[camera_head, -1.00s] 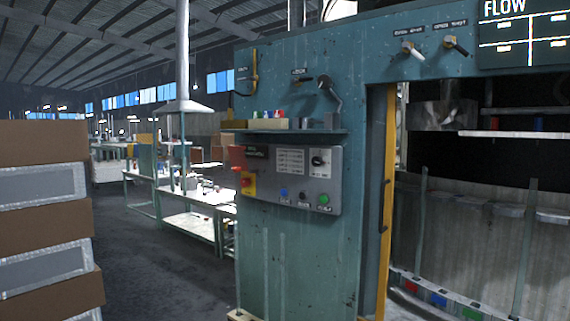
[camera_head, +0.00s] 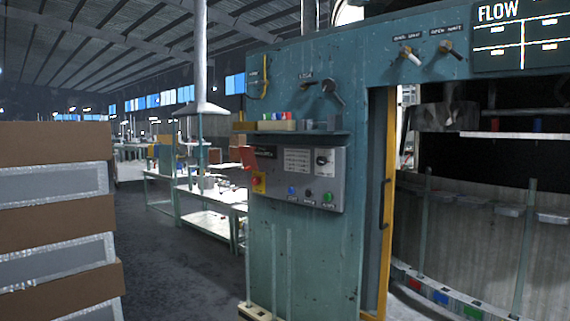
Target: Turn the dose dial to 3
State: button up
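A grey control panel (camera_head: 296,187) is fixed to the front of a teal machine cabinet. At its upper right is a dark round dial (camera_head: 322,160) on a pale plate; it seems to be the dose dial, but its label and setting are too small to read. Below it are a blue button (camera_head: 292,190), a dark knob (camera_head: 309,194) and a green button (camera_head: 327,197). A red button on yellow (camera_head: 258,183) sits at the left edge. My gripper is not in this view.
A shelf (camera_head: 300,132) with small items juts out above the panel. Stacked brown and grey boxes (camera_head: 55,220) stand at the left. Workbenches (camera_head: 205,195) stand behind. The floor (camera_head: 180,270) between boxes and cabinet is clear. Two levers (camera_head: 408,53) sit high on the cabinet.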

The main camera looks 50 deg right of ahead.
aim_at(321, 160)
jog(key=u, duration=0.15)
jog(key=k, duration=0.25)
jog(key=u, duration=1.4)
jog(key=k, duration=1.35)
jog(key=z, duration=1)
jog(key=i, duration=1.3)
jog(key=z, duration=0.15)
